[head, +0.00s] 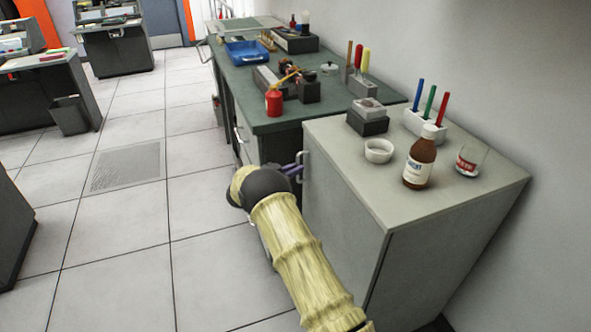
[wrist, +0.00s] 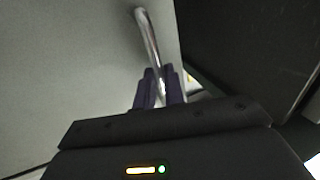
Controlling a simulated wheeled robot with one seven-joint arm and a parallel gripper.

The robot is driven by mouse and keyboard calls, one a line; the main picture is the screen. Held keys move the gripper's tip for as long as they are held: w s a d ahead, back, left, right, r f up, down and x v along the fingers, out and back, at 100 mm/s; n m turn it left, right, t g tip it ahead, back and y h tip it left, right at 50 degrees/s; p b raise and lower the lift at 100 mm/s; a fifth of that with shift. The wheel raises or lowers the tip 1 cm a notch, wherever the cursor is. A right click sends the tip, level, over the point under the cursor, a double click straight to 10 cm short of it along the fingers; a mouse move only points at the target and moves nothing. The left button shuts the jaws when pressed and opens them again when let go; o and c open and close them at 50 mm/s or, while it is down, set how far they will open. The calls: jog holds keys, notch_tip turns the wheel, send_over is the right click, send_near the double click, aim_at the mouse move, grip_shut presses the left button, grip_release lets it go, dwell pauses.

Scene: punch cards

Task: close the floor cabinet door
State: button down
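The floor cabinet (head: 455,255) is a pale grey box at the right, with several items on its top. Its door (head: 345,200) is the grey face toward the aisle; it looks shut or nearly so, and I cannot tell if a small gap remains. The metal door handle (head: 304,168) is at the door's far edge. My gripper (head: 291,170) is at this handle, its dark purple fingers partly hidden by my wrist. In the wrist view my gripper (wrist: 160,88) has its fingers closed around the curved handle (wrist: 147,32), with the pale door (wrist: 70,65) behind.
A brown bottle (head: 420,163), a glass (head: 471,159), a white bowl (head: 378,151) and a pen holder (head: 424,124) stand on the cabinet. A green-topped bench (head: 240,85) with tools adjoins it beyond.

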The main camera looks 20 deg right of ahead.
jog(key=shift+w+d+r, duration=0.1)
jog(key=shift+w+r, duration=0.3)
jog(key=shift+r, duration=0.05)
jog(key=c, duration=1.9)
grip_release()
jog(key=o, duration=0.3)
jog(key=shift+w+f, duration=0.15)
jog(key=shift+f, duration=0.05)
jog(key=shift+o, duration=0.5)
jog(key=shift+f, duration=0.15)
jog(key=shift+f, duration=0.1)
jog(key=p+v, duration=0.1)
jog(key=v, duration=1.6)
jog(key=shift+s, duration=0.25)
